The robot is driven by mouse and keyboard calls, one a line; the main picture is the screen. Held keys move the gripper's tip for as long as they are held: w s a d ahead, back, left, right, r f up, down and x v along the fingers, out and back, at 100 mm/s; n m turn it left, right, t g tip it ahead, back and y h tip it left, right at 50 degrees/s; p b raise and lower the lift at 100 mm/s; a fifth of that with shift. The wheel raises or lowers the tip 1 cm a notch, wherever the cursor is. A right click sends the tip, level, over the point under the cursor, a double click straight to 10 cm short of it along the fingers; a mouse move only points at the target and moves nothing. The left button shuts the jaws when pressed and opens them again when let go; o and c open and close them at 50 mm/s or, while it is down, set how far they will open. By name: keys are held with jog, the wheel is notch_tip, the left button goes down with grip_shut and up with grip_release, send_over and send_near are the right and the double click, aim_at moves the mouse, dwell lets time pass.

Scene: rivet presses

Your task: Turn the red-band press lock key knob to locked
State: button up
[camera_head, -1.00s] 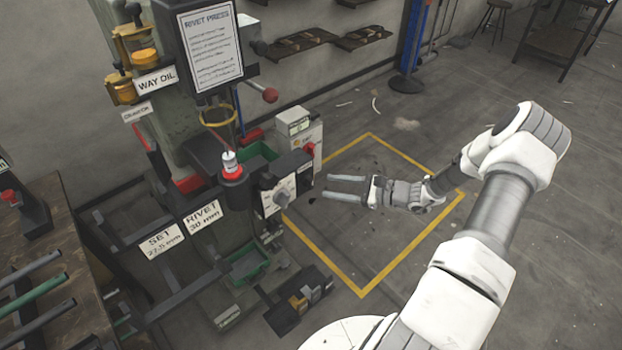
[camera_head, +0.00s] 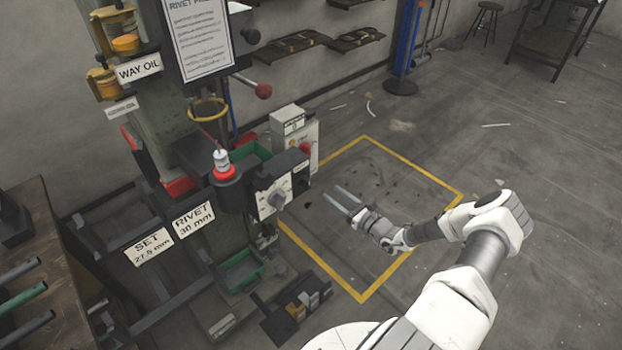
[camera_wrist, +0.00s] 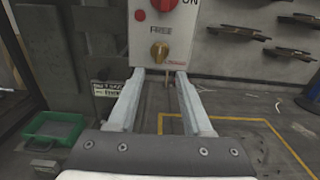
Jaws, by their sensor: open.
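A brass-coloured lock key knob (camera_wrist: 160,51) sits on the front of a white box (camera_wrist: 182,30) in the wrist view. The word FREE stands above the knob, whose grip looks roughly upright. My gripper (camera_wrist: 160,76) is open and empty. Its two fingers point at the box's lower part, one on each side of the knob in the picture, and the knob lies beyond them; the exact gap is hard to judge. In the head view my gripper (camera_head: 333,192) is over the floor, right of the press (camera_head: 160,115). The brass knob is not clearly visible there.
A green bin (camera_head: 240,270) is low down. The yellow-marked floor (camera_head: 400,190) is open.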

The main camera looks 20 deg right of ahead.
jog(key=b+x, duration=0.2)
jog(key=x, duration=0.9)
jog(key=shift+w, duration=0.2)
jog(key=shift+a, duration=0.1)
grip_shut()
